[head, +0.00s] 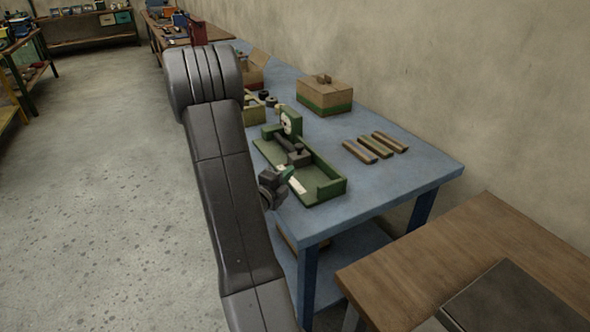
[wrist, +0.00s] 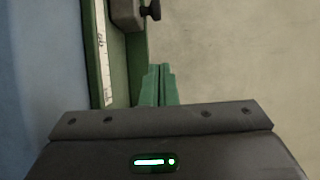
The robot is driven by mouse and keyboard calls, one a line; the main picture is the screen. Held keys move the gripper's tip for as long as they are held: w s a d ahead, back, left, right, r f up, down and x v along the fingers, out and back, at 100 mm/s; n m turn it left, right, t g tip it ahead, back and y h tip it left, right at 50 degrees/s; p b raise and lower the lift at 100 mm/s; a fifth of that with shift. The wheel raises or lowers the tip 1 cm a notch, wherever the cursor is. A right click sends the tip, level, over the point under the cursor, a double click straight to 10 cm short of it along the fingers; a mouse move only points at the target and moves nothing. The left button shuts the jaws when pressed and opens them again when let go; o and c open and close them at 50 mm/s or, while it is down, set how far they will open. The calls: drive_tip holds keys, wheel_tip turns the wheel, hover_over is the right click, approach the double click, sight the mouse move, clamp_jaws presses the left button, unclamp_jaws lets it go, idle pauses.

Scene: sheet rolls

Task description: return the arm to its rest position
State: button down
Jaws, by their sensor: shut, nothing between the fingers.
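My arm (head: 225,170) stretches up through the middle of the head view, in front of part of the blue table. My gripper (head: 288,172) shows beside it at the near edge of the green bench device, with its green fingertips over or near the device's edge. In the wrist view the green fingers of my gripper (wrist: 159,70) are together with nothing between them. The green device (head: 325,192) has an upright part with a round pale dial and a dark block. The wrist view shows its green edge (wrist: 139,55), a white scale strip and a dark knob.
A brown wooden table (head: 500,240) stands at the lower right. A wall runs along the right. Open concrete floor (head: 90,200) lies to the left.

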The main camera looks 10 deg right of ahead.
drive_tip(key=shift+v, duration=1.35)
drive_tip(key=shift+d, duration=0.1)
